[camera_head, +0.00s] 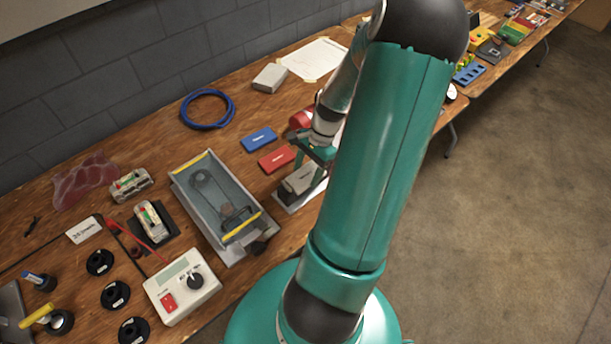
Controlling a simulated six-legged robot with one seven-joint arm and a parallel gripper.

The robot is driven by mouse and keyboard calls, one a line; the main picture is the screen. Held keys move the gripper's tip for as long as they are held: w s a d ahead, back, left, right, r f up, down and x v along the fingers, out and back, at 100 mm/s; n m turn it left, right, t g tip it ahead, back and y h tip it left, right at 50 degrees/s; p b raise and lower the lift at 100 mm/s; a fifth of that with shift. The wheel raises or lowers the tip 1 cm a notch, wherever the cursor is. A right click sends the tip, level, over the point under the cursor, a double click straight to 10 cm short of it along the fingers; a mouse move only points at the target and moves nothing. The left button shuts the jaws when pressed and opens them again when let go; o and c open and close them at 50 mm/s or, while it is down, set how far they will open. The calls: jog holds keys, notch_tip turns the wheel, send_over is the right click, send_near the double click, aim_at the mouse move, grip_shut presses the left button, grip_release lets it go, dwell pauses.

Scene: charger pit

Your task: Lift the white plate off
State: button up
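My teal gripper (314,158) is small in the head view, at the middle of the bench and partly hidden behind my arm. It points down close above a grey block (299,180) that sits on a pale plate (291,207). I cannot tell whether the fingers touch the block, nor whether they are open or shut. The pale plate's right part is hidden by my arm. This may be the white plate, but I cannot be sure. A light grey-white block (270,78) lies apart, farther back on the bench.
A blue card (258,140) and a red card (277,159) lie left of my gripper. A grey open box (184,186) with yellow edges stands further left. A white control box (182,287) is in front. A blue cable coil (207,108) lies behind, on the wooden bench (150,150).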

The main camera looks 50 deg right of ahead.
jog(key=shift+r, duration=0.15)
jog(key=shift+r, duration=0.55)
jog(key=s+r, duration=0.4)
jog(key=s+a+r, duration=0.1)
jog(key=s+r, duration=0.2)
jog(key=s, duration=0.2)
jog(key=s+r, duration=0.4)
jog(key=s, duration=0.1)
jog(key=shift+a+r, duration=0.2)
jog(key=shift+r, duration=0.1)
jog(key=shift+w+d, duration=0.1)
jog(key=shift+w, duration=0.1)
